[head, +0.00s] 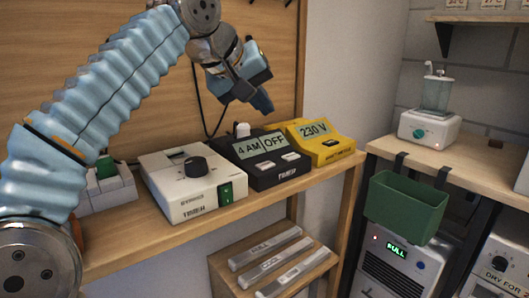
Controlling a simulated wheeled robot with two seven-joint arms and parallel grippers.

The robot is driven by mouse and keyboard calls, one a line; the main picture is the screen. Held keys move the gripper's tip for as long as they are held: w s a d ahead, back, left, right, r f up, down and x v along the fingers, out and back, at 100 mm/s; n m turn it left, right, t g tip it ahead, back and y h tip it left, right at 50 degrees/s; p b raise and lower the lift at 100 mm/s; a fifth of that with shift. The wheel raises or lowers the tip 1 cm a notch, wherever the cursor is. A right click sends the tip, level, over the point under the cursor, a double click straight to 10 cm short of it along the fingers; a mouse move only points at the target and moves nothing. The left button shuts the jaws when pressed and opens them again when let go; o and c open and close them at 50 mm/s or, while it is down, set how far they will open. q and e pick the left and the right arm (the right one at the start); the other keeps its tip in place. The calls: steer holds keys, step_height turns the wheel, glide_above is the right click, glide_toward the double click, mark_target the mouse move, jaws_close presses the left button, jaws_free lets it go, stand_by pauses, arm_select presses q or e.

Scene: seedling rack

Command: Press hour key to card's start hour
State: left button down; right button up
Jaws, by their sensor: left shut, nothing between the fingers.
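The black timer (285,177) stands on the wooden shelf, and its display (260,146) reads "4 AM OFF". Two pale keys are on its front: a left key (257,169) and a right key (291,157). I cannot read which one is the hour key. My left gripper (263,103) is shut and empty. In the picture it is above the timer's display, apart from the keys. My right gripper is not in view. I see no card with a start hour that I can read.
A white box with a black knob (195,166) stands left of the timer, and a yellow box (327,149) reading "230 V" stands right. A green bin (405,206) hangs from the right bench. Labelled bars (265,248) lie on a lower shelf.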

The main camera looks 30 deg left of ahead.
arm_select(q)
steer(key=shift+w+a+r, duration=0.1)
steer(key=shift+a, duration=0.1)
steer(key=b, duration=0.1)
glide_above(261, 165)
step_height(261, 165, down, 7)
steer(key=shift+f, duration=0.1)
steer(key=shift+f+b, duration=0.7)
steer(key=shift+f, duration=0.15)
stand_by(1.7)
steer(key=shift+d+f+b, duration=0.1)
steer(key=shift+f+b, duration=0.2)
steer(key=shift+f, duration=0.1)
